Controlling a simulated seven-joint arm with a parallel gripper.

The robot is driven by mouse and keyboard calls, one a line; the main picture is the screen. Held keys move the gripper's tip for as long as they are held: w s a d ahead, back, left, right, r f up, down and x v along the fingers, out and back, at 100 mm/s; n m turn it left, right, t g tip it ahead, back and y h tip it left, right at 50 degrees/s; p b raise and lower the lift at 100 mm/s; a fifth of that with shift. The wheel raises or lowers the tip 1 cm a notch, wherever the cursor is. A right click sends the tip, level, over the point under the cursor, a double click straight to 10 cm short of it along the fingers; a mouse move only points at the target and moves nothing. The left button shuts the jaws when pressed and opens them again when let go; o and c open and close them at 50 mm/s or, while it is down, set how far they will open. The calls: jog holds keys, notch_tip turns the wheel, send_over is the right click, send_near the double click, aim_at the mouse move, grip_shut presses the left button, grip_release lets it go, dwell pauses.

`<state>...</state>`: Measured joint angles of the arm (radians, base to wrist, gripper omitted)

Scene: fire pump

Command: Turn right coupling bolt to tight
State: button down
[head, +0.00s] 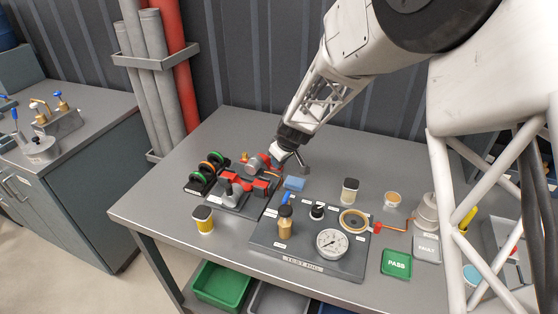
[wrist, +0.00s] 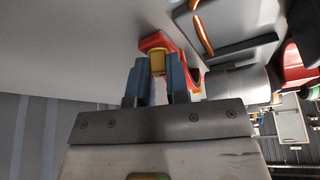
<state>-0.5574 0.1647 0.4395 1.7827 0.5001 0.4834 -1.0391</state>
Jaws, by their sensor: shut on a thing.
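My gripper (wrist: 157,75) is shut on a yellow bolt (wrist: 158,63) in the wrist view, with one dark finger on each side of it. The bolt sits at a red coupling part (wrist: 157,40) that curves away to the right. In the head view my gripper (head: 280,155) reaches down at the back right of the pump assembly (head: 232,194), which has red and grey parts on a dark plate. The bolt in my fingers is hidden there. How tight the bolt is cannot be told.
A test rig panel (head: 300,262) with a gauge (head: 332,243) stands in front and to the right. Green and orange rings (head: 206,167) stand at the left. The table's back left (head: 225,125) is clear.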

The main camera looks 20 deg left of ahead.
jog(key=shift+s+m+t+h, duration=0.1)
jog(key=shift+m+t+h, duration=0.35)
jog(key=shift+m, duration=1.05)
jog(key=shift+s+m+t+h, duration=0.1)
jog(key=shift+m+t+h, duration=0.3)
jog(key=shift+m, duration=1.1)
jog(key=shift+a+m+t+h, duration=0.1)
jog(key=shift+m+t+h, duration=0.2)
jog(key=shift+m, duration=0.9)
jog(key=shift+m+t+h, duration=0.15)
jog(key=shift+m+h, duration=0.2)
jog(key=shift+m, duration=0.85)
jog(key=shift+w+m, duration=0.1)
jog(key=shift+m, duration=0.2)
jog(key=c, duration=1.1)
grip_release()
jog(key=shift+n+g+y, duration=0.3)
jog(key=shift+n+y, duration=0.4)
jog(key=shift+n, duration=1.6)
jog(key=shift+n+g+y, duration=0.4)
jog(key=shift+n+y, duration=0.1)
jog(key=shift+n, duration=1.2)
jog(key=shift+w+n+g, duration=0.1)
jog(key=shift+n+g, duration=0.3)
jog(key=shift+n, duration=0.7)
